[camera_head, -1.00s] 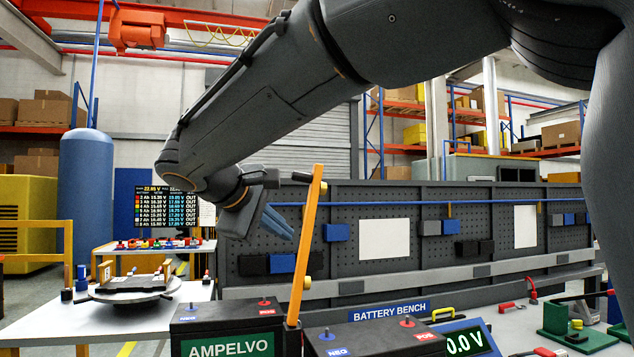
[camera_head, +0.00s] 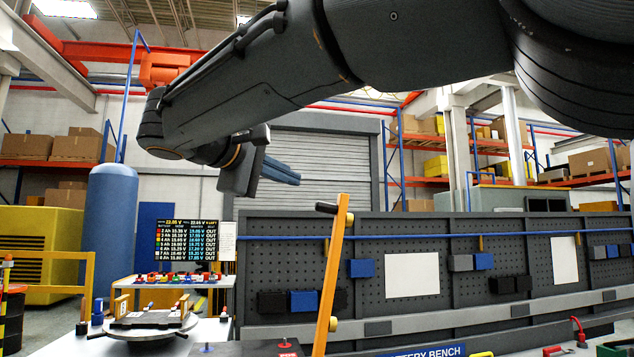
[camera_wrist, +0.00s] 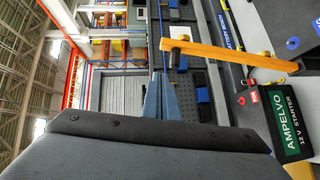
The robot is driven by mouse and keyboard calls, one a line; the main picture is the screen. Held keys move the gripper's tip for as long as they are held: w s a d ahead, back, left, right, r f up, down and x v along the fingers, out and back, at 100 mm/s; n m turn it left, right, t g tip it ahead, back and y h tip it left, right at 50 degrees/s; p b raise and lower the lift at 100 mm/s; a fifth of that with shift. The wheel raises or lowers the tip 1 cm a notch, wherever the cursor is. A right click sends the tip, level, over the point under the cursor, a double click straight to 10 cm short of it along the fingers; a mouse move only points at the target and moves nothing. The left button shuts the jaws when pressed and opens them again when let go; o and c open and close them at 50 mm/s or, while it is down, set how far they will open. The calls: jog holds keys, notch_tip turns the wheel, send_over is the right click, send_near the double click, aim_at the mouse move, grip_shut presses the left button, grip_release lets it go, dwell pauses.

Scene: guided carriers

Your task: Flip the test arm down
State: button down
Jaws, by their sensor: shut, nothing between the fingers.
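The test arm (camera_head: 330,275) is an orange bar standing nearly upright, leaning slightly right, with a black handle (camera_head: 326,208) at its top. In the wrist view the orange test arm (camera_wrist: 225,53) lies across the upper right, its black handle (camera_wrist: 174,60) near the fingertips. My gripper (camera_head: 298,180) has blue fingers, shut and empty. It is up and left of the test arm's top in the head view, and no contact shows. In the wrist view my gripper (camera_wrist: 164,82) points toward the handle's side. The lower end of the test arm is cut off in the head view.
A battery labelled AMPELVO (camera_wrist: 284,120) sits beside the test arm's lower end. A grey pegboard (camera_head: 420,240) stands behind. A side table with a round turntable (camera_head: 150,328) is at the left, below a readings screen (camera_head: 187,241). The air around the gripper looks clear.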

jog(key=p, duration=0.2)
send_near(339, 195)
jog(key=w+a, duration=0.2)
jog(key=w, duration=0.1)
jog(key=shift+w+d+f+p, duration=0.15)
jog(key=shift+w+d+p, duration=0.15)
jog(key=shift+d, duration=0.45)
jog(key=shift+w+d+f+p, duration=0.1)
jog(key=shift+w+d+p, duration=0.2)
jog(key=shift+d, duration=0.45)
jog(key=shift+w+d+f+p, duration=0.15)
jog(key=shift+w+d+p, duration=0.1)
jog(key=shift+d, duration=0.5)
